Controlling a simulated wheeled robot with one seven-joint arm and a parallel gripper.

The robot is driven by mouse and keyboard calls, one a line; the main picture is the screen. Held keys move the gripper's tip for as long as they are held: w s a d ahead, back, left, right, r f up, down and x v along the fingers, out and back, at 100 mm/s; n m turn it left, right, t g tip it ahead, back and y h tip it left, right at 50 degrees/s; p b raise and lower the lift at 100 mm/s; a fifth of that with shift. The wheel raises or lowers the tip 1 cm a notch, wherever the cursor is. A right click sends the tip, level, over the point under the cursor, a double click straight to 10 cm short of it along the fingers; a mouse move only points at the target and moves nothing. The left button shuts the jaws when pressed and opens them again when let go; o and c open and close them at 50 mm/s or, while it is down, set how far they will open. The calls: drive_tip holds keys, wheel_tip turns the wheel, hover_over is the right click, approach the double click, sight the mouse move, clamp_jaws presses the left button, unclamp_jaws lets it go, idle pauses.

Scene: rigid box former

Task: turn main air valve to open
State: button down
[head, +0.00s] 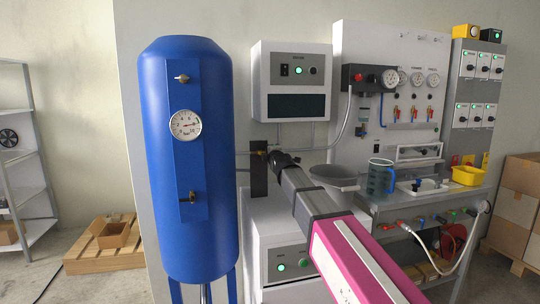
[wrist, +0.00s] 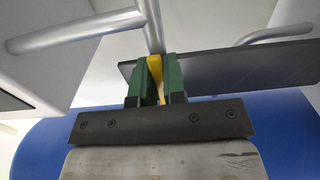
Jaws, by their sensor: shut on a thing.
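The main air valve shows as a small yellow handle (wrist: 155,68) in the wrist view, between the two green fingers of my gripper (wrist: 156,74). The fingers are shut on the handle, one on each side. A grey pipe runs away from the valve at the top of that view. In the head view my gripper (head: 272,156) reaches the dark mounting plate (head: 258,182) between the blue tank and the white cabinet. A bit of yellow handle (head: 260,153) shows there, and the valve body is mostly hidden.
The blue air tank (head: 215,240) with a round gauge (head: 185,124) stands close on the left. A control box (head: 292,70) hangs above my gripper.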

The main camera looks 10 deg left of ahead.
idle(0.3)
drive_tip(key=c, duration=1.2)
unclamp_jaws()
drive_tip(key=shift+s, duration=0.1)
drive_tip(key=v, duration=1)
drive_tip(key=shift+s+d, duration=0.15)
drive_tip(key=shift+s, duration=0.15)
